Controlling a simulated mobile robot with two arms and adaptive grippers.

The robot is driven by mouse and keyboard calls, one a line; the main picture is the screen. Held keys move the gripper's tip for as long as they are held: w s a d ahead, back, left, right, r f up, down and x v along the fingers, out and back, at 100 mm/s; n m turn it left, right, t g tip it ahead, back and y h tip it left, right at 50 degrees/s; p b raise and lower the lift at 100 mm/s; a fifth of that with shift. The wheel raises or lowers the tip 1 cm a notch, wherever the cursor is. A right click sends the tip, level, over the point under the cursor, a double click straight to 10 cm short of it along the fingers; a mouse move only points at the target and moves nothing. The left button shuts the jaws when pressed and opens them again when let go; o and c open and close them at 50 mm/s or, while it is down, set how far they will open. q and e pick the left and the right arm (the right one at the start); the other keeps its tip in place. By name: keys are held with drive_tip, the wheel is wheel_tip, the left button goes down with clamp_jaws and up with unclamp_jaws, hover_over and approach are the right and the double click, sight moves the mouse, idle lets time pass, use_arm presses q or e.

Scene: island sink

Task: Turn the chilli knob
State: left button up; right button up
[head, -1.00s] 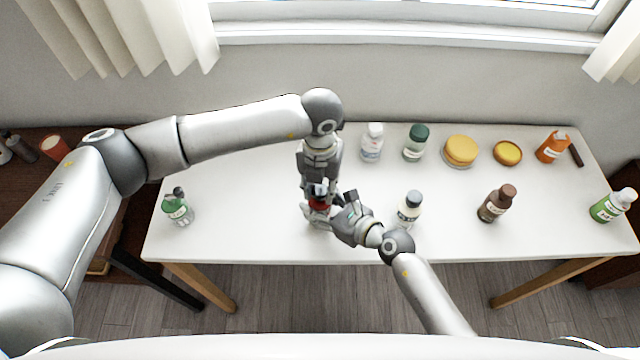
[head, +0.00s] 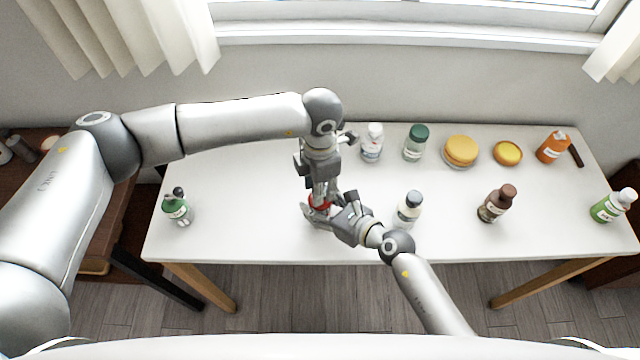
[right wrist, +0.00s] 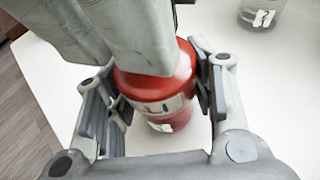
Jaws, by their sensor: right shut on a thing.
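A red chilli bottle (head: 318,203) stands near the front edge of the white table, mostly hidden by both grippers. In the right wrist view the bottle (right wrist: 178,84) shows its red body and a white label ending in "LI". My right gripper (head: 326,215) is shut on the bottle's body, with a finger on each side. My left gripper (head: 322,190) points straight down over the bottle's top. Its grey fingers (right wrist: 120,35) cover the knob in the right wrist view, so the knob and the fingers' grip on it are hidden.
On the white table (head: 250,205), a green bottle (head: 176,208) stands at the left. A white-capped bottle (head: 409,208) is close to the right of my right gripper. Brown (head: 496,204), orange (head: 552,148) and green-and-white (head: 612,206) bottles stand further right. Jars and yellow round items line the back.

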use_arm(q)
drive_tip(key=m, duration=0.5)
drive_tip(key=shift+m, duration=2.6)
drive_tip(key=o, duration=1.1)
drive_tip(key=shift+r, duration=0.1)
wheel_tip(320, 180, up, 12)
drive_tip(key=shift+f, duration=0.1)
